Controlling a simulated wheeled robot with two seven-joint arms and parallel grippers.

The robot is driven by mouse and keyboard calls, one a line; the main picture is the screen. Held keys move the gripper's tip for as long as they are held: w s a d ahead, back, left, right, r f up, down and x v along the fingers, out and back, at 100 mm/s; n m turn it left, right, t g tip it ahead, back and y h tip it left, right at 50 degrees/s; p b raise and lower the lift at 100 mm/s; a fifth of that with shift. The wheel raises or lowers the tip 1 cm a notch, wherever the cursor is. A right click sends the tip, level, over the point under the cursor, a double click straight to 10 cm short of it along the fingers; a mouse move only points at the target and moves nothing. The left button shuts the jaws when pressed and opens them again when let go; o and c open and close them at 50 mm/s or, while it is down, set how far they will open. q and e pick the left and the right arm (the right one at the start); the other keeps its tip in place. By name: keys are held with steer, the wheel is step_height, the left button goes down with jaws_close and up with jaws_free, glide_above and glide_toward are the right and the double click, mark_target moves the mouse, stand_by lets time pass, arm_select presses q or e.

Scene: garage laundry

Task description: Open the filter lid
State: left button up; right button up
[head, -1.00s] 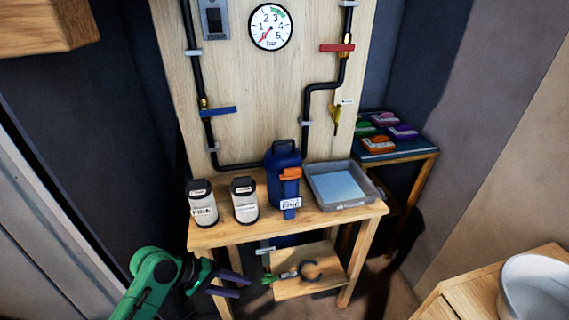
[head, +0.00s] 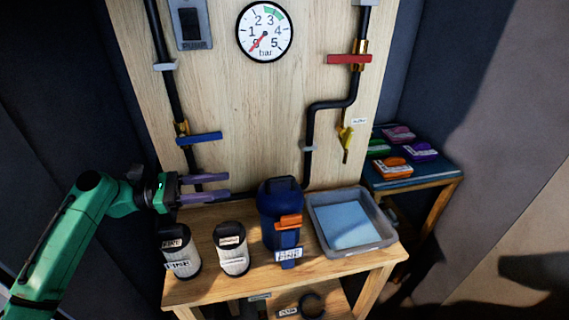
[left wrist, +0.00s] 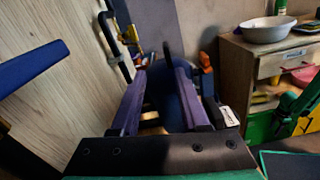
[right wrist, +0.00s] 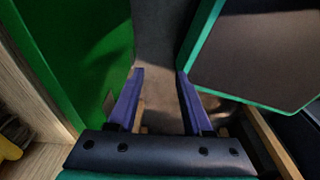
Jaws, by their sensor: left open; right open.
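The blue filter housing (head: 279,213) stands upright on the wooden bench, with a dark lid (head: 280,185) on top and an orange latch (head: 289,222) on its front. The lid looks closed. My left gripper (head: 228,188) is open and empty, to the left of the housing and about level with its top, apart from it. In the left wrist view the blue housing (left wrist: 172,100) shows between and beyond the purple fingers (left wrist: 161,95), with the orange latch (left wrist: 206,72) to the right. My right gripper (right wrist: 158,100) is open and empty in the right wrist view, away from the housing.
Two filter cartridges (head: 232,252) stand left of the housing. A grey tray (head: 385,232) holding light-blue liquid is right of it. Pipes with a blue lever (head: 200,138), red lever (head: 349,59) and yellow valve (head: 346,143) run on the board behind. A pressure gauge (head: 264,31) hangs above.

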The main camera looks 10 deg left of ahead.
mark_target(270, 180)
arm_select(q)
steer(key=p+x, duration=0.1)
steer(key=x, duration=0.3)
steer(key=p+x, duration=0.1)
steer(key=x, duration=0.4)
steer(key=s+p+x, duration=0.1)
steer(key=x, duration=0.3)
steer(key=shift+d+r, duration=0.3)
steer(key=shift+d, duration=0.15)
steer(key=shift+d+f, duration=0.1)
steer(key=shift+d, duration=0.2)
steer(key=shift+w, duration=0.1)
steer(key=c, duration=0.7)
jaws_close()
arm_select(e)
steer(key=s+r, duration=0.2)
steer(key=r, duration=0.1)
steer(key=shift+s+d+r, duration=0.1)
steer(key=shift+s, duration=0.3)
